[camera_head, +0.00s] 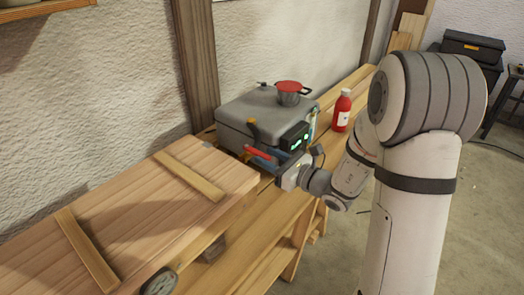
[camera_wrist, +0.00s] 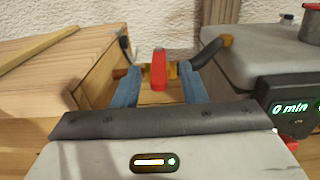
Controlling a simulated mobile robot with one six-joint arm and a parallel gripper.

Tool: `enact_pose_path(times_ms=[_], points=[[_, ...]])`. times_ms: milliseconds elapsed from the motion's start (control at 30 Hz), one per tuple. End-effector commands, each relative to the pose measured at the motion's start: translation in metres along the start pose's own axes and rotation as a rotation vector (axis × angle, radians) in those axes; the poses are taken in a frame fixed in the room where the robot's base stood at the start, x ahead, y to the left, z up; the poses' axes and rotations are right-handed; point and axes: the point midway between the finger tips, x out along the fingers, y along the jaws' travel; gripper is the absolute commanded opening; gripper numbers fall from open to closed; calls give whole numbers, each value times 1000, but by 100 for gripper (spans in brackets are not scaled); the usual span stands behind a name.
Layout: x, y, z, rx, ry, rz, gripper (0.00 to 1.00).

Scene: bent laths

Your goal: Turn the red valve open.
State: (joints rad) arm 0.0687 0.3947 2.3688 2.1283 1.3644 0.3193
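The red valve handle (camera_wrist: 159,69) stands upright in the middle of the wrist view, with a bit of brass-coloured fitting beside it. It also shows in the head view (camera_head: 257,153), at the gap between the wooden box and the grey appliance. My gripper (camera_wrist: 160,72) has its two blue fingers spread, one on each side of the handle, with clear gaps on both sides. In the head view my gripper (camera_head: 268,159) reaches in from the right at the handle. The valve body is mostly hidden behind the handle.
A wooden box (camera_head: 200,170) with laths on top is at the left. A grey appliance (camera_wrist: 250,70) with a "0 min" display is close at the right; a red-lidded pot (camera_head: 289,92) stands on it. A red bottle (camera_head: 342,110) stands behind my arm. A gauge (camera_head: 160,283) is low in front.

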Motion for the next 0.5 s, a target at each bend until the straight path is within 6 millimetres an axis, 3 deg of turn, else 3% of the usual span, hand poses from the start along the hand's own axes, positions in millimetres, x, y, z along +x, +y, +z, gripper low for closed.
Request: enact_pose_path(times_ms=[200, 500], points=[[25, 0, 1, -1, 0, 2, 38], [29, 0, 0, 0, 1, -1, 38]])
